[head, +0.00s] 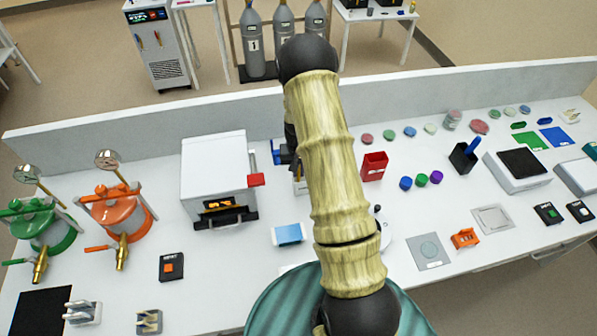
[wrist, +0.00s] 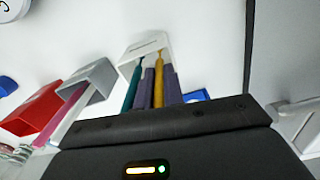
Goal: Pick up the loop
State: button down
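One may be the loop, but I cannot tell which; no ring end shows. The dark body of my gripper (wrist: 160,128) fills the bottom of that view and covers the sticks' near ends. In the head view my arm hides most of my gripper and the holder (head: 299,186).
A grey box (wrist: 88,82) and a red box (wrist: 33,109) stand left of the holder in the wrist view. In the head view a white oven-like unit (head: 215,170) stands close left of my arm. A blue-and-white box (head: 289,234) lies nearer the front.

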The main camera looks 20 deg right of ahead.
dwell(0.3)
notch_tip(320, 180, up, 10)
jog(key=b, duration=0.3)
jog(key=shift+b, duration=0.35)
dwell(0.4)
